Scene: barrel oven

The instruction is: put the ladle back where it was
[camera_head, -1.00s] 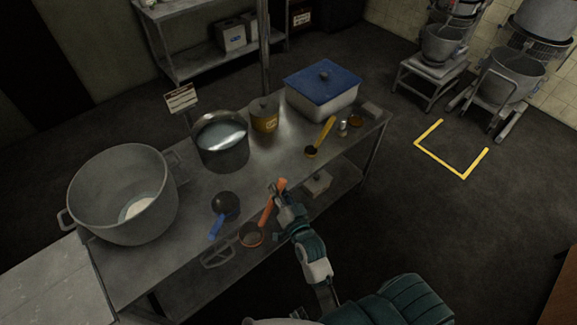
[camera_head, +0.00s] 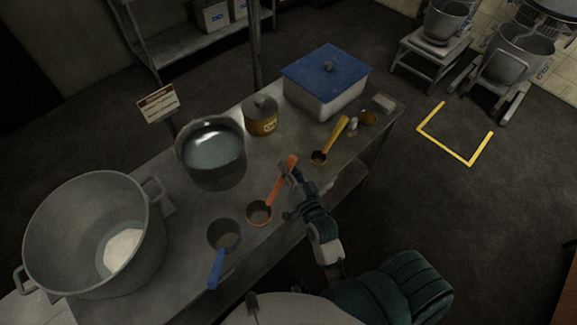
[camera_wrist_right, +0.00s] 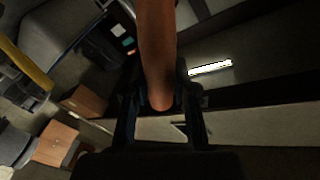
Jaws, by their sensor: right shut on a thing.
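An orange-handled ladle (camera_head: 277,186) is in the head view, its round bowl at the lower left end of the handle and over the metal table (camera_head: 180,265). My right gripper (camera_head: 287,172) is shut on the upper part of its handle. In the right wrist view the orange handle (camera_wrist_right: 157,50) runs between the fingers of my right gripper (camera_wrist_right: 160,105). I cannot tell whether the bowl touches the tabletop. A blue-handled ladle (camera_head: 219,254) lies to the left and a yellow-handled ladle (camera_head: 331,139) to the right. My left gripper is not in view.
A large pot with white powder (camera_head: 70,245) stands at the left end. A pot of liquid (camera_head: 211,172), a yellow-labelled canister (camera_head: 262,118) and a blue-lidded bin (camera_head: 322,100) stand along the back. Small items (camera_head: 367,118) sit at the right end.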

